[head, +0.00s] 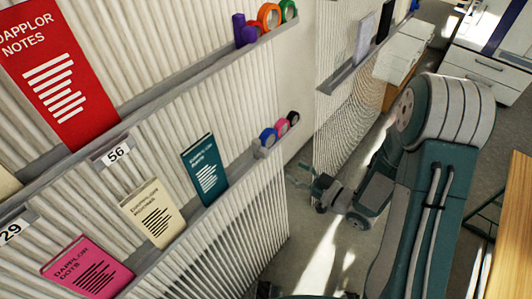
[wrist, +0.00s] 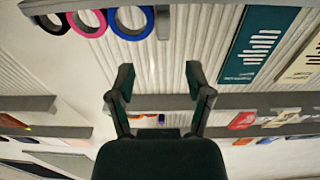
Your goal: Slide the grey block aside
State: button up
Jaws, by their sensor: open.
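A small grey block (head: 261,151) stands on the lower ledge, at the left end of a row of tape rolls. In the wrist view, which appears upside down, the grey block (wrist: 163,22) is beside the blue roll. My gripper (head: 312,184) is open and empty, out in front of the ribbed wall and to the right of the block in the head view. In the wrist view my gripper's two fingers (wrist: 160,82) are spread wide, with the block beyond them near the top edge. Nothing is between the fingers.
Blue (head: 268,138), pink (head: 282,127) and black (head: 293,117) tape rolls stand on the lower ledge right of the block. A teal book (head: 205,170) leans there to the left. An upper ledge (head: 200,72) runs above. Bare ledge lies between book and block.

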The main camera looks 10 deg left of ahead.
aim_at(268, 155)
jog(key=x, duration=1)
jog(key=shift+a+r, duration=0.2)
jog(key=shift+a, duration=0.15)
jog(key=shift+y, duration=0.3)
grip_shut()
